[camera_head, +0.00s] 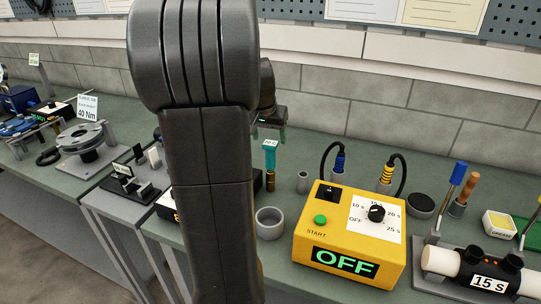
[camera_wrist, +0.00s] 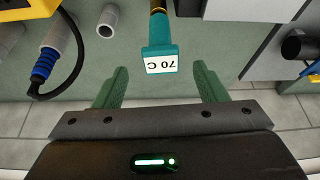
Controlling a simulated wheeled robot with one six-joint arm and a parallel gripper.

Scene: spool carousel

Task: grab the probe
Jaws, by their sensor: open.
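A teal-handled piece labelled 70 C, which looks like the probe, stands upright with a brass lower part in the head view (camera_head: 269,160). It also shows in the wrist view (camera_wrist: 160,52), in the middle, with its label towards my gripper. My gripper (camera_wrist: 159,80) is open, with one green finger to each side of the teal head's near end and clear gaps on both sides. In the head view my gripper (camera_head: 269,132) is just above the teal piece, partly hidden behind my arm. Nothing is held.
A yellow timer box (camera_head: 350,240) reading OFF stands to the right, with a grey cup (camera_head: 269,222) in front of the probe. Blue-banded (camera_head: 339,162) and yellow-banded (camera_head: 387,174) cable plugs stand behind the box. A small grey cylinder (camera_head: 303,182) is close to the probe's right.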

